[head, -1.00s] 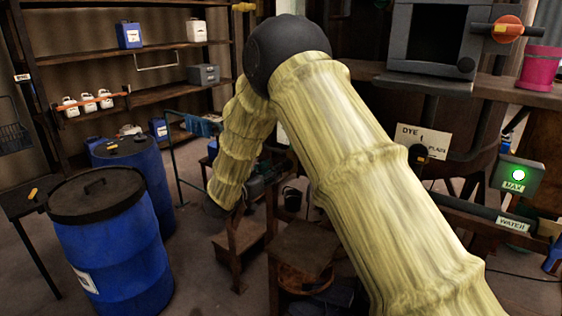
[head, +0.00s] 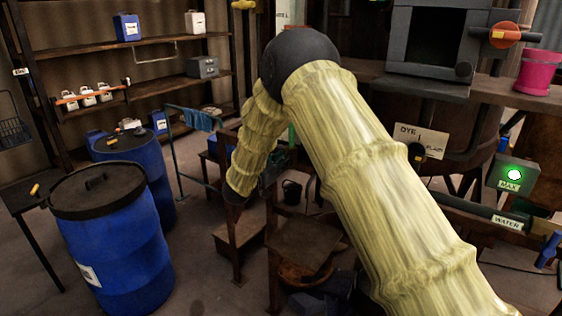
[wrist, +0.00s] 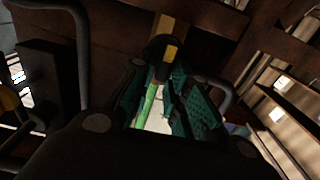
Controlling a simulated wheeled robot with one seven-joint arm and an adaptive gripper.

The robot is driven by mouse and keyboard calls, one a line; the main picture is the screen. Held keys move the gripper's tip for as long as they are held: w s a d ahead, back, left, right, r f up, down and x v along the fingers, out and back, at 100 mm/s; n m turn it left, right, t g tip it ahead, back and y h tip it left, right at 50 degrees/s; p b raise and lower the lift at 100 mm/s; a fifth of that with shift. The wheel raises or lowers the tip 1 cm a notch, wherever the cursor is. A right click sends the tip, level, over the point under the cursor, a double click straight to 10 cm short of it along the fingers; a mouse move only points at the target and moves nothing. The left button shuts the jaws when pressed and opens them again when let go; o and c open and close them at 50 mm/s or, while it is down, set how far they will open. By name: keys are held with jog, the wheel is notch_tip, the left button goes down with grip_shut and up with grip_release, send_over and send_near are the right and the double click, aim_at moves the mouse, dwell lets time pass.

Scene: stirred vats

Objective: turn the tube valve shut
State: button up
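In the wrist view, a bright green tube (wrist: 150,104) runs up to a dark round fitting with a yellow mark (wrist: 171,52), which looks like the tube valve. My gripper (wrist: 165,92) has teal ridged pads standing apart on either side of the tube, with the fitting just beyond the tips. I cannot tell whether the pads touch anything or which way the valve is turned. In the head view, my sleeved arm hides most of the area around my gripper, and the valve cannot be made out there.
Blue drums (head: 112,240) stand at the left, before shelves (head: 130,48) with jugs. A wooden stool (head: 304,243) is below my arm. At the right are a DYE sign (head: 420,141), a box with a lit green lamp (head: 514,175) and a WATER pipe (head: 480,213).

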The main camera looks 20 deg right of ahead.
aim_at(292, 164)
grip_shut()
jog(key=shift+f+b, duration=0.1)
jog(key=shift+b, duration=0.25)
jog(key=m+b, duration=0.6)
jog(key=b, duration=0.2)
jog(key=s+f+m+b, duration=0.1)
jog(key=m+b, duration=0.4)
jog(key=b, duration=0.4)
jog(key=d+f+m+b, duration=0.1)
jog(key=m+b, duration=0.5)
jog(key=b, duration=0.3)
jog(key=shift+s+d+f+m, duration=0.1)
jog(key=shift+s+m, duration=0.2)
jog(key=shift+m+b, duration=0.3)
jog(key=shift+b, duration=0.1)
